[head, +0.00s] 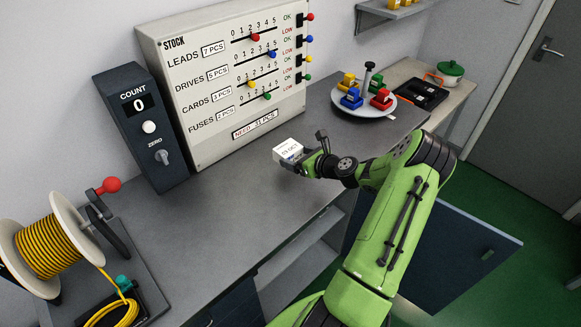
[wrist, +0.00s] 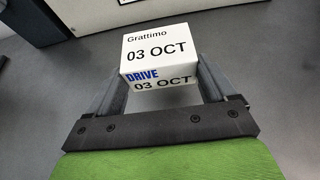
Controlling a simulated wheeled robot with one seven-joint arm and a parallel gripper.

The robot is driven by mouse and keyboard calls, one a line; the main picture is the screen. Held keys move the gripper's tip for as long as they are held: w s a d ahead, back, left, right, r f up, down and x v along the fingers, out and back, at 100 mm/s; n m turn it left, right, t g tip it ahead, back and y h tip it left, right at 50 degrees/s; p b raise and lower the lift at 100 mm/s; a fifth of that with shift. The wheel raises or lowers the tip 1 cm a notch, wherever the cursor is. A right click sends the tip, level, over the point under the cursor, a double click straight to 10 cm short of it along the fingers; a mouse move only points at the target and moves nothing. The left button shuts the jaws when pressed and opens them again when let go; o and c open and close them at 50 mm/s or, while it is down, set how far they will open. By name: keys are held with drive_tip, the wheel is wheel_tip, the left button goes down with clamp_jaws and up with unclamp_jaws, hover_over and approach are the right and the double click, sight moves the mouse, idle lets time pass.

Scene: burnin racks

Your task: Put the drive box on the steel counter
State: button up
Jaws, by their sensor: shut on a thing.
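The drive box (head: 288,150) is a small white box with a blue "DRIVE" label and the date "03 OCT". In the wrist view the box (wrist: 157,55) sits between the two fingers, its printed faces toward the camera. My gripper (head: 300,160) is shut on it; the fingers also show in the wrist view (wrist: 158,85). The steel counter (head: 225,205) is the long grey top along the wall. In the head view the box is over the counter near its front edge. I cannot tell whether its underside touches the counter.
A stock board (head: 225,75) and a count box (head: 140,125) stand at the back. A cable reel (head: 45,248) is at the left. A round tray (head: 365,103) with coloured pieces is at the right. A cabinet door (head: 455,260) hangs open below. The counter's middle is clear.

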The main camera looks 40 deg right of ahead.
sight(296, 176)
drive_tip(key=f, duration=0.5)
drive_tip(key=shift+w, duration=0.2)
drive_tip(key=shift+f+b, duration=0.1)
drive_tip(key=shift+b, duration=0.2)
drive_tip(key=shift+f, duration=0.15)
drive_tip(key=o, duration=0.9)
drive_tip(key=shift+o, duration=0.2)
